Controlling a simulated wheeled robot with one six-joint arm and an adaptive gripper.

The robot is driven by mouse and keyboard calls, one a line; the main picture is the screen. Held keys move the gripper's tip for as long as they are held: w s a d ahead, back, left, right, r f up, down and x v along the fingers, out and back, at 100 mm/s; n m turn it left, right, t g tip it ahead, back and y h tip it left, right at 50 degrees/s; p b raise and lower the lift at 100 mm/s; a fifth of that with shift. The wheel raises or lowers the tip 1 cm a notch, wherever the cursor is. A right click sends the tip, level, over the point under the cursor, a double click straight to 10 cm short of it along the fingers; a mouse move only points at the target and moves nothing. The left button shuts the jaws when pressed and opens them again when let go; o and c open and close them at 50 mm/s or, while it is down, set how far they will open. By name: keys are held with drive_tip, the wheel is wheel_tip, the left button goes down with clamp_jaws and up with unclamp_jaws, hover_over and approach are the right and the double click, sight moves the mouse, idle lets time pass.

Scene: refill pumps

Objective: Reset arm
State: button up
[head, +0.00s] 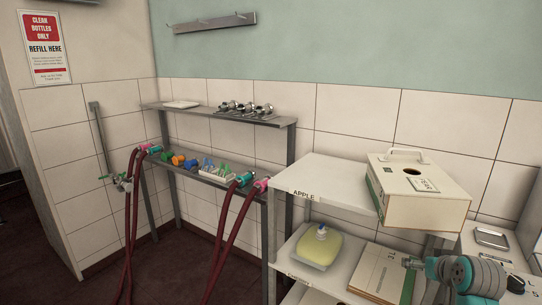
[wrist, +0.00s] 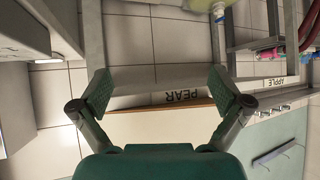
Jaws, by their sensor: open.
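My gripper (wrist: 160,91) is open in the wrist view, its two green-padded fingers spread wide with nothing between them. In the head view my arm reaches in at the lower right, and the gripper (head: 412,263) is partly seen beside a cream panel with writing (head: 375,275) on the lower shelf. From there I cannot tell whether they touch.
A cream box with a handle (head: 425,195) stands on the upper shelf marked APPLE (head: 325,176). A yellow-green bottle with a pump (head: 318,247) sits below. Red hoses (head: 231,225) hang from a metal rack (head: 225,113) at the left. Dark floor lies open in front of the rack.

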drive_tip(key=s+a+f+t, duration=0.1)
drive_tip(key=s+a+f, duration=0.55)
drive_tip(key=f, duration=0.25)
drive_tip(key=s+a+f, duration=0.6)
drive_tip(key=s+f, duration=0.2)
drive_tip(key=f, duration=0.2)
drive_tip(key=s+a+f+t, duration=0.1)
drive_tip(key=s+a+f, duration=0.15)
drive_tip(key=s, duration=0.55)
drive_tip(key=s+a+f+t, duration=0.1)
drive_tip(key=s+a, duration=0.3)
drive_tip(key=s, duration=0.4)
drive_tip(key=s+a+r+n, duration=0.1)
drive_tip(key=s+r, duration=0.4)
drive_tip(key=s, duration=0.7)
drive_tip(key=s+a+r+n+t+y, duration=0.1)
drive_tip(key=s+a+r, duration=0.3)
drive_tip(key=s, duration=0.8)
wheel_tip(320, 180, up, 2)
drive_tip(key=shift+a+r+n+t+y, duration=0.2)
drive_tip(key=shift+r+n+t+y, duration=0.05)
drive_tip(key=shift+n+t+y, duration=0.05)
